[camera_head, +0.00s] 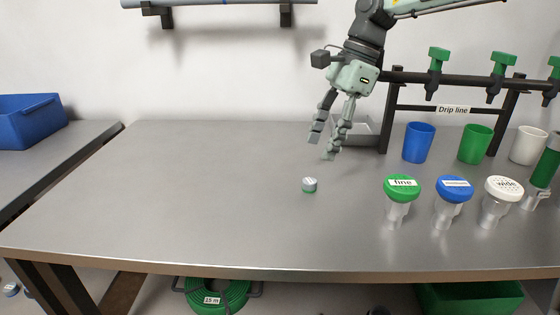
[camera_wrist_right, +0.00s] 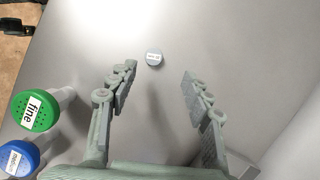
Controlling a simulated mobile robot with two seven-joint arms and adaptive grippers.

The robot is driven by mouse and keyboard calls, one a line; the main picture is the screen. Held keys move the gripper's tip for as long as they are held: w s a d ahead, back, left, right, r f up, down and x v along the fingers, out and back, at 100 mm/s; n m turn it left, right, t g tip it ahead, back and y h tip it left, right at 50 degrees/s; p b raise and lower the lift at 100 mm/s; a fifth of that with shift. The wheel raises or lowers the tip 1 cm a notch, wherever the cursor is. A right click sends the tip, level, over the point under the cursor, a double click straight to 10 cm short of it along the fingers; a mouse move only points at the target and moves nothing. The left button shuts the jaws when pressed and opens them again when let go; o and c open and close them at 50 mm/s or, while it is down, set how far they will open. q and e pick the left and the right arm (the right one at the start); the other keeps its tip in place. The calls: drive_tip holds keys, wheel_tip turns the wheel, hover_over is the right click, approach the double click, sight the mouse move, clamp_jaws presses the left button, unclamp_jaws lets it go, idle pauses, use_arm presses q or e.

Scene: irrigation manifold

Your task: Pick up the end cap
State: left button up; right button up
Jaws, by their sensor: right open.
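My right gripper (camera_head: 325,150) is open and empty, above the table and behind the end cap in the head view. Its two fingers also show spread in the right wrist view (camera_wrist_right: 158,82). My left gripper is in neither view.
Right of the end cap stand the green "fine" head (camera_head: 402,188), a blue head (camera_head: 454,188) and the white "wide" head (camera_head: 504,188). Behind them are blue (camera_head: 418,142), green (camera_head: 475,143) and white cups under the drip line rail (camera_head: 440,78). The table's left half is clear.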

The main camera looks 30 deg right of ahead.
sight(310, 180)
drive_tip(key=shift+s+d+f+g, duration=0.15)
drive_tip(key=shift+s+f+g, duration=0.15)
drive_tip(key=shift+f, duration=0.15)
drive_tip(key=x, duration=0.7)
drive_tip(key=shift+a+r+p, duration=0.1)
drive_tip(key=shift+a+p, duration=0.2)
drive_tip(key=c, duration=0.9)
